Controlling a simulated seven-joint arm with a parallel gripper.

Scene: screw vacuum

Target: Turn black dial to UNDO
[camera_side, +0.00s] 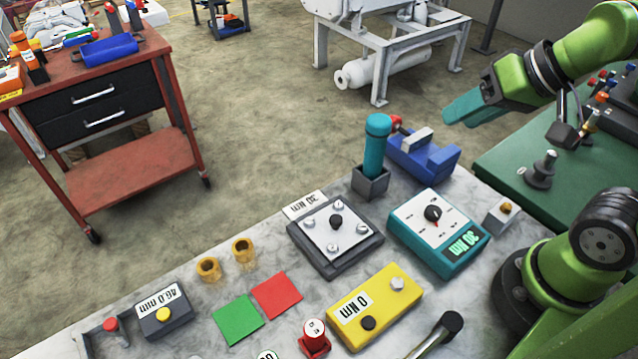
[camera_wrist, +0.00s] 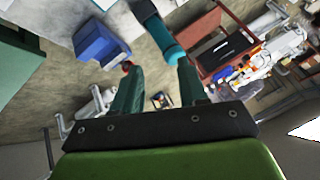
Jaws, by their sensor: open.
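A black dial (camera_side: 433,214) with a red mark sits on the white face of a teal box (camera_side: 408,240) on the grey bench. The box has a "30 NM" display that appears upside down. The small markings around the dial are too small to read, so I cannot tell which is UNDO. My gripper (camera_side: 462,112) is raised above and behind the box, apart from it. In the wrist view my gripper (camera_wrist: 157,80) has its two teal fingers apart with nothing held between them. The dial does not show in the wrist view.
A teal cylinder (camera_side: 375,145) stands in a grey holder beside a blue vise (camera_side: 425,160). A grey plate (camera_side: 336,240) with several knobs and a yellow box (camera_side: 375,305) sit near the teal box. A red cart (camera_side: 130,165) stands at left.

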